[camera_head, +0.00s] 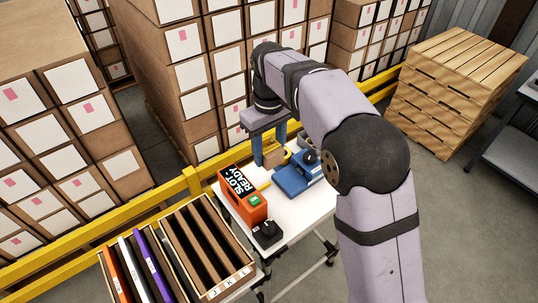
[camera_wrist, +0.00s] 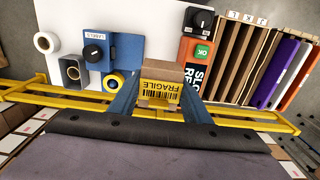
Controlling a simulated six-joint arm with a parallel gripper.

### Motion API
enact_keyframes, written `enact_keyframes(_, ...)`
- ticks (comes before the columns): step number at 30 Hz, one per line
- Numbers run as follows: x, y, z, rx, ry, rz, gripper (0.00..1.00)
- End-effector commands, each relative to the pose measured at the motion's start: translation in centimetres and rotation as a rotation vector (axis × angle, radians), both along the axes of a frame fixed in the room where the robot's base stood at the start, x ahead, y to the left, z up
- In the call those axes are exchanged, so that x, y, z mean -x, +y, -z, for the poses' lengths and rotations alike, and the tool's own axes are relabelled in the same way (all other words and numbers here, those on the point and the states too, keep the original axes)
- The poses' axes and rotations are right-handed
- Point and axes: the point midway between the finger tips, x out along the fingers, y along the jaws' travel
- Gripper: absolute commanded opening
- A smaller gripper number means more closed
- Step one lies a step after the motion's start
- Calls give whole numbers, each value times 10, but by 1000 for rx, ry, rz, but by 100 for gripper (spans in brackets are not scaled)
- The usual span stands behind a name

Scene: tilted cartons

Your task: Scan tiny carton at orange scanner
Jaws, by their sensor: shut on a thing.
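My gripper (camera_head: 269,152) is shut on a tiny brown carton (camera_head: 273,159), held between its two blue fingers near the far edge of the white table. In the wrist view the carton (camera_wrist: 161,72) shows a yellow FRAGILE label with a barcode facing the camera. The gripper (camera_wrist: 158,98) has a finger on each side of it. The orange device (camera_head: 252,208) stands to the left of and nearer than the gripper, with a dark display reading SLOT READY and a green OK button. It also shows in the wrist view (camera_wrist: 187,48), right of the carton and apart from it.
A blue device with a black knob (camera_head: 289,181) stands right of the carton. A small black knob box (camera_head: 267,234) is beside the orange device. A slotted rack (camera_head: 232,284) with coloured folders is at front left. A yellow rail (camera_head: 165,192) runs behind the table.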

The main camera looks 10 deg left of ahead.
Motion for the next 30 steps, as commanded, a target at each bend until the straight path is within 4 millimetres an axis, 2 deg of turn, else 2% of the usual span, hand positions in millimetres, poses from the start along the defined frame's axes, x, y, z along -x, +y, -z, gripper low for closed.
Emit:
enact_keyframes(5, 4, 8, -7, -1, -1, -18, 24)
enact_keyframes(8, 12, 21, -14, 0, 0, -49, 24)
enact_keyframes(14, 45, 61, -27, 1, 2, -156, 24)
enact_keyframes(20, 87, 89, -21, 2, 4, -259, 24)
enact_keyframes(30, 124, 112, 2, 1, 1, -317, 24)
